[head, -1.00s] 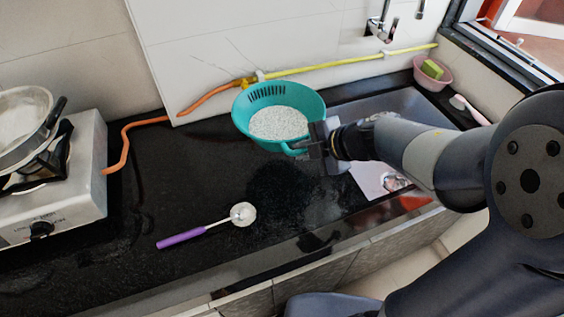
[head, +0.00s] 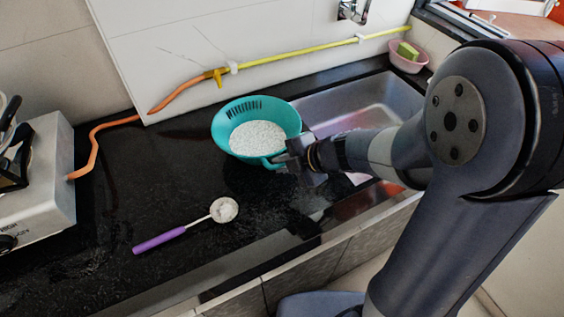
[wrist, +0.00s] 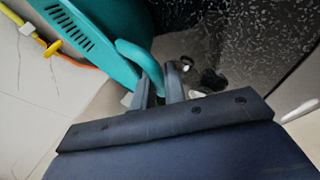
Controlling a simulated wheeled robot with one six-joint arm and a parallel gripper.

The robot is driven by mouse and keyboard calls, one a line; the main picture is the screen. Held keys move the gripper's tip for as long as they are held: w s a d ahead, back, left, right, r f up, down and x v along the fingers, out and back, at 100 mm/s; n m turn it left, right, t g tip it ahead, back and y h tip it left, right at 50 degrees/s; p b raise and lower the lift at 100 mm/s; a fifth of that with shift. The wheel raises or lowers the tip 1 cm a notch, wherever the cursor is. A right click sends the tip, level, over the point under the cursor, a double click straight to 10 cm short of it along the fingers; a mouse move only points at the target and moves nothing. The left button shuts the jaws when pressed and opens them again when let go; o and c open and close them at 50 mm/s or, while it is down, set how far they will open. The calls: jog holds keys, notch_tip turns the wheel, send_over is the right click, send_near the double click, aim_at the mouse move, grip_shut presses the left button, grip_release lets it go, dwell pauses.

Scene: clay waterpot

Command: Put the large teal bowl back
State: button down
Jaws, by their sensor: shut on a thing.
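The large teal bowl (head: 222,128) is in the middle of the head view, with a slotted side and white grains (head: 257,138) inside. It appears close to level over the black counter; I cannot tell whether it touches the counter. My gripper (head: 287,160) is at the bowl's near right side, shut on its handle. In the wrist view the teal bowl (wrist: 100,45) fills the upper left, and its looped handle (wrist: 140,58) runs down between the fingers of my gripper (wrist: 160,88).
A ladle with a purple handle (head: 160,240) lies on the black counter (head: 70,255) in front. A stove (head: 40,185) stands at left. The sink (head: 365,105) is at right, with a pink bowl (head: 408,62) holding a sponge behind it. An orange and yellow hose (head: 290,62) runs along the wall.

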jog(key=c, duration=1.5)
grip_release()
jog(key=shift+o, duration=0.2)
jog(key=shift+d+r, duration=0.25)
jog(key=shift+r, duration=0.15)
jog(key=p+v, duration=0.3)
jog(key=v, duration=0.8)
jog(key=shift+s+p, duration=0.15)
jog(key=shift+p, duration=0.25)
jog(key=shift+d, duration=0.1)
